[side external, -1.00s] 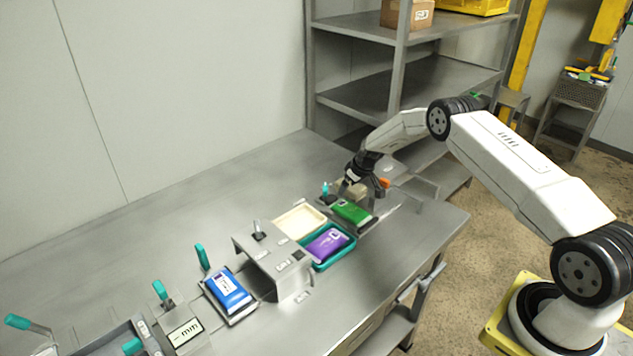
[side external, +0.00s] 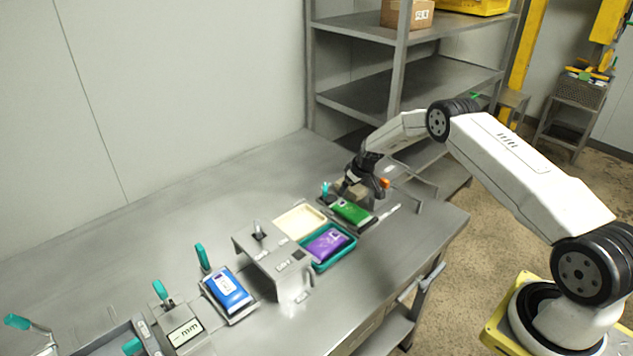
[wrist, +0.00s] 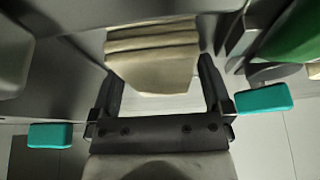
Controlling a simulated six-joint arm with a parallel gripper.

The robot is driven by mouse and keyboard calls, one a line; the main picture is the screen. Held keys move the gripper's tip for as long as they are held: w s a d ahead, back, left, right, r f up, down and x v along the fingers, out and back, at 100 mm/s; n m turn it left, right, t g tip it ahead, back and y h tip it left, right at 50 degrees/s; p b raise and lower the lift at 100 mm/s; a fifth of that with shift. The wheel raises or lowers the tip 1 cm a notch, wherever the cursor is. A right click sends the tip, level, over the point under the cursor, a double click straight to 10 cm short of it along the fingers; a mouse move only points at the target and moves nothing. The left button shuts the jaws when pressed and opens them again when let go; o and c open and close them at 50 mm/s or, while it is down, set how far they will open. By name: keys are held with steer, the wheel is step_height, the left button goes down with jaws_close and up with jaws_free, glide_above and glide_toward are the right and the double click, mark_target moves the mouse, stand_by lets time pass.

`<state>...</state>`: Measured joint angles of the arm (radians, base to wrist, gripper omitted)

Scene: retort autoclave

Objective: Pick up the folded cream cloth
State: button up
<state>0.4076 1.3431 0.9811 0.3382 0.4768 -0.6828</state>
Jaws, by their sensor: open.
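The folded cream cloth (wrist: 152,55) shows its stacked, layered folds in the wrist view. In the side view, a tan patch of it (side external: 352,189) shows beneath my gripper, mostly hidden. My gripper (side external: 364,186) is low over the far right part of the steel table. In the wrist view, the fingers of my gripper (wrist: 162,75) are apart, with the lower part of the cloth between them. Whether either finger touches the cloth I cannot tell.
A green pouch (side external: 352,211) lies close by on a metal holder. Nearer are a purple pouch (side external: 327,243) in a teal tray, a cream tray (side external: 300,221), a metal housing (side external: 272,262) and a blue pouch (side external: 229,287). Teal-handled clamps stand along the table. The back left table is clear.

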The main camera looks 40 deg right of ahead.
steer(key=shift+c, duration=0.2)
steer(key=c, duration=1)
steer(key=shift+r, duration=1.8)
steer(key=s+r, duration=0.1)
steer(key=r, duration=0.1)
steer(key=s+a+r, duration=0.1)
steer(key=s+r, duration=0.2)
steer(key=shift+s+a+r, duration=0.25)
steer(key=shift+s+r, duration=0.05)
steer(key=shift+r, duration=0.1)
steer(key=shift+s+a+r, duration=0.45)
steer(key=shift+s+r, duration=0.2)
steer(key=shift+s, duration=0.8)
steer(key=shift+s+a+r, duration=0.5)
steer(key=shift+s+r, duration=0.15)
steer(key=shift+s, duration=0.8)
steer(key=shift+s+a+r, duration=0.45)
steer(key=shift+s+r, duration=0.2)
steer(key=shift+s, duration=0.8)
